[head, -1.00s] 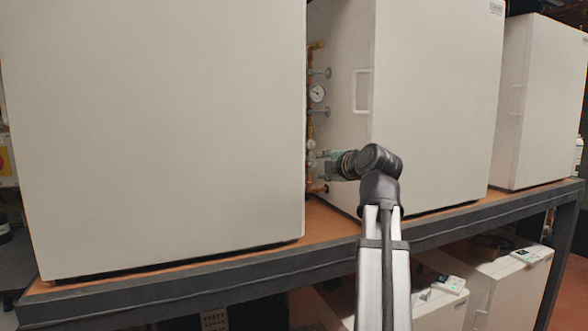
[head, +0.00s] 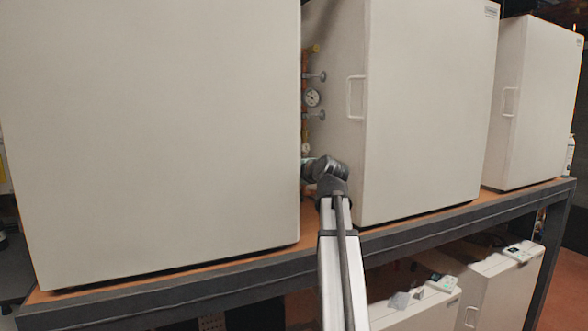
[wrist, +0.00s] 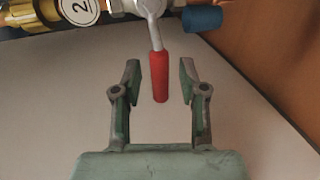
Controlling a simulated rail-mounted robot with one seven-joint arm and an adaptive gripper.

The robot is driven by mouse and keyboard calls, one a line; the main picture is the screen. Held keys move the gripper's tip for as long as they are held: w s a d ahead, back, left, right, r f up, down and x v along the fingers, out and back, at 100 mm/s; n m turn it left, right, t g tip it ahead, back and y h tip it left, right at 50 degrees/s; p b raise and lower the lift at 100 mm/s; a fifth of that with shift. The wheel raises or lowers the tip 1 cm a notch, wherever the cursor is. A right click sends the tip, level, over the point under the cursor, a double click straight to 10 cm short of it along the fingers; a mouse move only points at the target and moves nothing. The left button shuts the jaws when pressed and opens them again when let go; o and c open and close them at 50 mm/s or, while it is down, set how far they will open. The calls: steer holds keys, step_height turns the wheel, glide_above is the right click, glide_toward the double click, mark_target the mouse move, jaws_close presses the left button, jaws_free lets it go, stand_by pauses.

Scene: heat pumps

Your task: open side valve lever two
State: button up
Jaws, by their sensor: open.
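The side valve lever two (wrist: 159,75) has a red grip on a metal stem and hangs down from the pipework in the wrist view. My gripper (wrist: 160,66) is open, with one green-grey finger on each side of the red grip. Gaps show between the fingers and the grip. In the head view, my gripper is hidden behind the near cabinet's edge and my own arm, and the lever cannot be made out.
A blue-capped fitting (wrist: 202,19) is right of the lever, and brass pipework (wrist: 20,12) is at upper left. In the head view, a large near cabinet (head: 155,140) and a second cabinet (head: 425,110) flank a narrow gap holding a gauge (head: 312,98).

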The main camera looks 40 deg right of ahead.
steer(key=shift+w, duration=0.3)
jaws_close()
steer(key=shift+f+b, duration=0.2)
steer(key=shift+b, duration=0.2)
